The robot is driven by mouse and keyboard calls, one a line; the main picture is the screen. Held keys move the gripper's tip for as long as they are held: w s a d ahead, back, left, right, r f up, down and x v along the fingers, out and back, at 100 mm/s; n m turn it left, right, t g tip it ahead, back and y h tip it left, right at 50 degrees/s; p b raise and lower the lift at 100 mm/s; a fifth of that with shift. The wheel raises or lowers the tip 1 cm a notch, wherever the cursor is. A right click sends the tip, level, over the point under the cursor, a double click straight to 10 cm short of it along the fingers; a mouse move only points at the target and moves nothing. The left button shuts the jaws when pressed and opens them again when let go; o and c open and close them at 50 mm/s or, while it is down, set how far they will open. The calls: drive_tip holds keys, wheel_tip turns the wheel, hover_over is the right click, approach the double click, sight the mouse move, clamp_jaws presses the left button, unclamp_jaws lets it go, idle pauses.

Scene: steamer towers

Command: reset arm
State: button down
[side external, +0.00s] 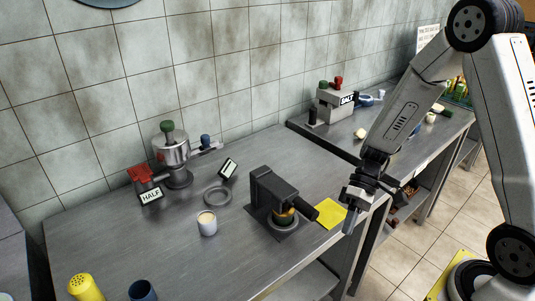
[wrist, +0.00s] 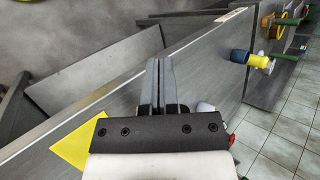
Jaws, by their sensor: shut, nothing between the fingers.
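My gripper (side external: 348,226) hangs near the right front edge of the metal table (side external: 110,235) in the side view, fingers pointing down. Its two grey fingers (wrist: 158,65) are together in the wrist view, with nothing between them. A flat yellow square (side external: 330,213) lies on the table just left of the gripper, apart from it. The square also shows at the left of the wrist view (wrist: 80,145). A dark machine (side external: 268,190) with a handle stands left of the square.
A yellow shaker (side external: 86,287) and blue cup (side external: 142,290) are at the front. A second table holds several objects.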

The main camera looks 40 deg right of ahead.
drive_tip(key=shift+d+r+t+h, duration=0.2)
drive_tip(key=shift+r+t+h, duration=0.7)
drive_tip(key=shift+h, duration=0.55)
drive_tip(key=shift+d+r+t+h, duration=0.25)
drive_tip(key=shift+r+t+h, duration=0.7)
drive_tip(key=shift+h, duration=0.45)
drive_tip(key=shift+d+r+t+h, duration=0.2)
drive_tip(key=shift+r+t+h, duration=0.55)
drive_tip(key=shift+t+h, duration=0.5)
drive_tip(key=c, duration=0.8)
unclamp_jaws()
drive_tip(key=o, duration=0.4)
drive_tip(key=shift+w, duration=0.25)
drive_tip(key=shift+o, duration=0.6)
drive_tip(key=shift+w+r+g, duration=0.1)
drive_tip(key=shift+w+g, duration=0.2)
drive_tip(key=shift+w, duration=0.1)
drive_tip(key=w+a+r+g+y, duration=0.1)
drive_tip(key=w+a+g, duration=0.1)
drive_tip(key=w, duration=0.7)
drive_tip(key=shift+w+r+y, duration=0.3)
drive_tip(key=shift+y, duration=0.1)
drive_tip(key=shift+a+f, duration=0.1)
drive_tip(key=shift+a, duration=0.05)
